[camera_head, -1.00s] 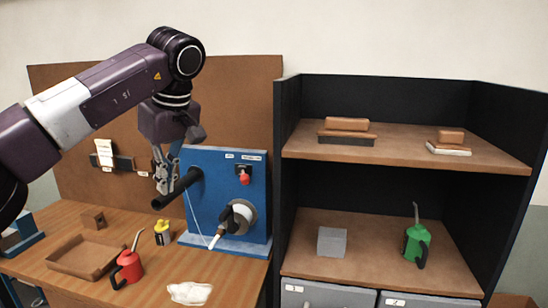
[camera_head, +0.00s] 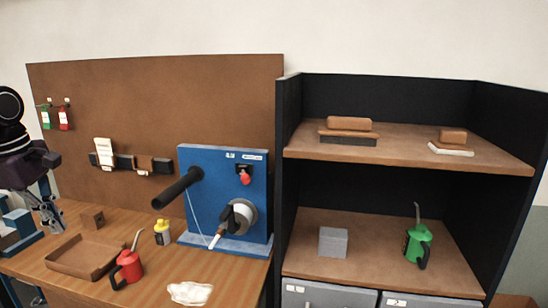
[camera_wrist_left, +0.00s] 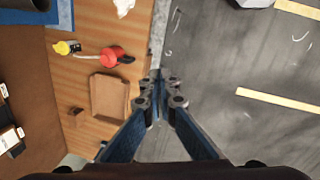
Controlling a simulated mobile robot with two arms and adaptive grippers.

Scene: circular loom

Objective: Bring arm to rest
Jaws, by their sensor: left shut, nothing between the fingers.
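My left gripper (camera_head: 50,216) hangs at the far left edge of the head view, with its fingers pointing down beside the left end of the workbench. In the left wrist view its fingers (camera_wrist_left: 160,88) are shut with nothing between them. Below them lie the bench's front edge and the grey floor (camera_wrist_left: 230,120). Most of my left arm is outside the head view. My right gripper is in neither view.
The workbench (camera_head: 150,285) holds a wooden tray (camera_head: 70,270), a red oil can (camera_head: 130,267), a yellow bottle (camera_head: 162,233), a white cloth (camera_head: 189,292) and the blue loom unit (camera_head: 225,165) with a black cylinder (camera_head: 177,188). A black shelf unit (camera_head: 290,170) stands right.

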